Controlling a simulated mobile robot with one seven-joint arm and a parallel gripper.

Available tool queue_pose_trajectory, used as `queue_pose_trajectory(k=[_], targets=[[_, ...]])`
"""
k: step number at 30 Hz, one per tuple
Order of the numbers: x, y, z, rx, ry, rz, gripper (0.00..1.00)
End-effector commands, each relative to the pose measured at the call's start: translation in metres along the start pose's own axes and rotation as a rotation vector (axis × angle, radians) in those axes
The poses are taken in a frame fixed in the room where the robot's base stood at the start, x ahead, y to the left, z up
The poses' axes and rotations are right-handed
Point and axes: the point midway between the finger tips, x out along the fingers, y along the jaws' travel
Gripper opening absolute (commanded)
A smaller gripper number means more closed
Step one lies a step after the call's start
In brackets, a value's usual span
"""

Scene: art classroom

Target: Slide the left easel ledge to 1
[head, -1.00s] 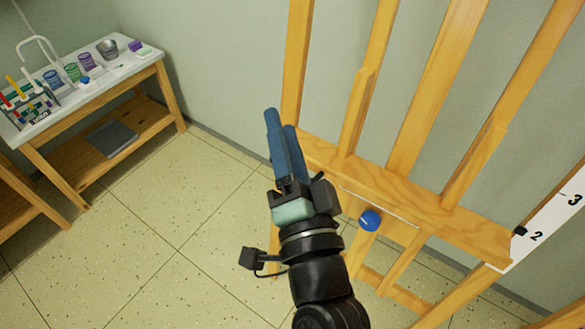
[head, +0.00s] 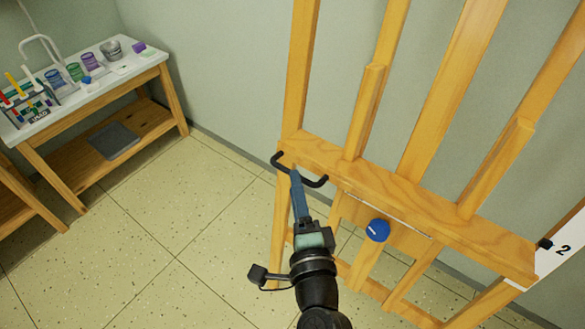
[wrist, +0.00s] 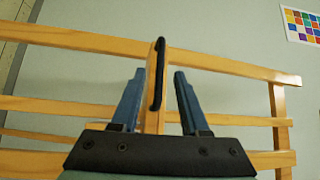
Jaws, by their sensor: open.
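The wooden easel ledge (head: 430,214) runs across the front of the easel in the head view, sloping down to the right. A black bar handle (head: 320,182) is fixed at its left end. A black pointer (head: 545,244) at its right end sits by the mark 2 on a white scale (head: 560,255); mark 1 is not in view. My gripper (head: 296,172) is at the handle. In the wrist view, my gripper (wrist: 160,72) is open, with the handle (wrist: 157,80) between its two blue fingers, nearer the left one. I cannot tell whether they touch it.
A blue knob (head: 377,230) sits below the ledge, right of my gripper. Easel posts (head: 452,90) rise behind the ledge. A side table (head: 135,72) with art supplies stands at the far left. The tiled floor (head: 150,215) between is clear.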

Motion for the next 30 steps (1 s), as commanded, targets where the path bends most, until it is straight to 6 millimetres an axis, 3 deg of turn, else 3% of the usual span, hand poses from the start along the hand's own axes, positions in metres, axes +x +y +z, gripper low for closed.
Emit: queue_pose_trajectory(k=[3,9,20,23,28,30], targets=[[0.02,-0.002,0.0,-0.001,-0.001,-0.002,0.45],[0.039,0.0,0.0,-0.001,-0.001,0.0,0.45],[0.044,0.001,0.0,-0.001,0.0,0.001,0.45],[0.044,0.0,0.0,-0.001,0.0,0.001,0.32],[0.044,0.0,0.0,-0.001,0.0,0.0,0.02],[0.043,0.0,0.0,-0.001,0.0,0.0,0.0]])
